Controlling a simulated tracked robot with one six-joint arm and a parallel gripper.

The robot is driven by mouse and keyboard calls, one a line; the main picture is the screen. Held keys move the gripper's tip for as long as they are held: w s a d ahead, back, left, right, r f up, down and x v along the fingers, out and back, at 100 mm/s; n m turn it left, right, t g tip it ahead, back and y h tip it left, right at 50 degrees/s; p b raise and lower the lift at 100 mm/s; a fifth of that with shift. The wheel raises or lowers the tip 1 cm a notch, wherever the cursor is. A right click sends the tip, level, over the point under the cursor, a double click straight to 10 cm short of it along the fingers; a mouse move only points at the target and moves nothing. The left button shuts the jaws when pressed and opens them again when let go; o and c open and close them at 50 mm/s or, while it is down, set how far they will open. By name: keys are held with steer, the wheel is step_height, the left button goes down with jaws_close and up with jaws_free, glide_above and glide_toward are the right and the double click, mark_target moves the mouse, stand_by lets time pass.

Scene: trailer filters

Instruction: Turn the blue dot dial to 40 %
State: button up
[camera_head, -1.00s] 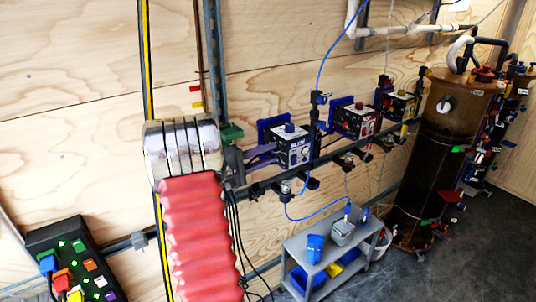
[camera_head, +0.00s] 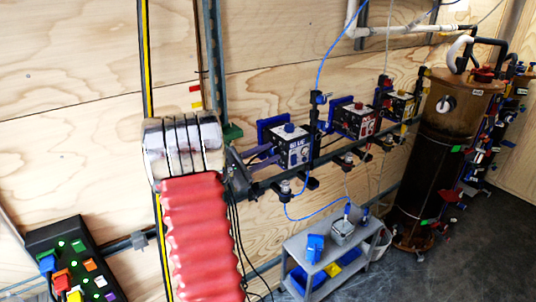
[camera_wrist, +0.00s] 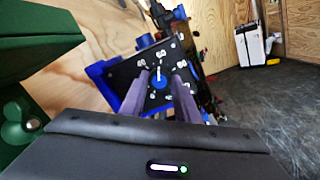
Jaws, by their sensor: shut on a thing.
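The blue-labelled dial box (camera_head: 293,147) is a dark box on the rail at mid-height in the head view. Its dial face, with white marks, shows in the wrist view. The blue dot dial (camera_wrist: 159,84) has a white pointer directed roughly toward the top of the wrist picture. My gripper (camera_wrist: 160,78) has its two purple fingers on either side of the dial and is shut on it. In the head view my gripper (camera_head: 272,157) reaches the box face from the left.
A red-labelled box (camera_head: 357,121) and a yellow one (camera_head: 400,106) sit further along the rail. A grey cart (camera_head: 316,272) stands below. A brown tank (camera_head: 440,150) is at the right. A green part (camera_wrist: 40,40) is close to my gripper in the wrist view.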

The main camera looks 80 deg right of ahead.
steer(key=n, duration=0.5)
steer(key=shift+a+f+t, duration=0.1)
steer(key=shift+f+t, duration=0.2)
steer(key=shift+n, duration=2.3)
steer(key=o, duration=1)
steer(key=shift+r, duration=0.25)
steer(key=shift+o, duration=0.2)
